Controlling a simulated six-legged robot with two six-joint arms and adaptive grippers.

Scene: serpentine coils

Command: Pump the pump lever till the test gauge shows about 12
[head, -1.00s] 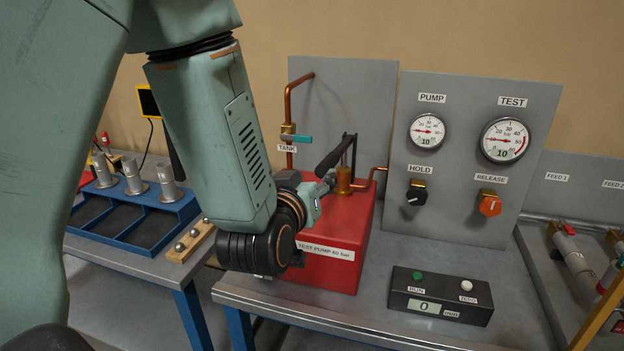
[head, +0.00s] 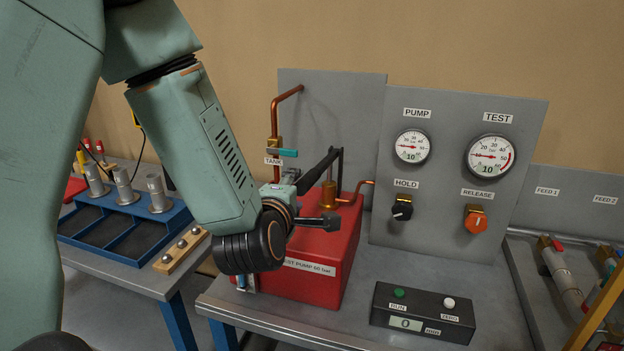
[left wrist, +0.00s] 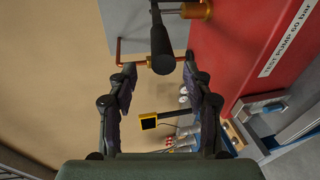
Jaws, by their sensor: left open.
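The pump lever (head: 318,172) is a black handle on the red test pump (head: 330,262). It slopes down to the left from its upright link, toward my left gripper. My left gripper (head: 303,203) is open beside the lever's free end. In the left wrist view, the handle's rounded end (left wrist: 162,62) lies between and just beyond the open fingertips (left wrist: 158,80), with gaps on both sides. The test gauge (head: 490,157) has its needle pointing left and a readout of 10. The pump gauge (head: 412,147) also reads 10. My right gripper is not in view.
The black hold knob (head: 402,208) and orange release knob (head: 476,219) are on the grey panel right of the pump. A counter box (head: 423,312) showing 0 stands in front. A copper pipe and teal tank valve (head: 283,152) are behind the lever.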

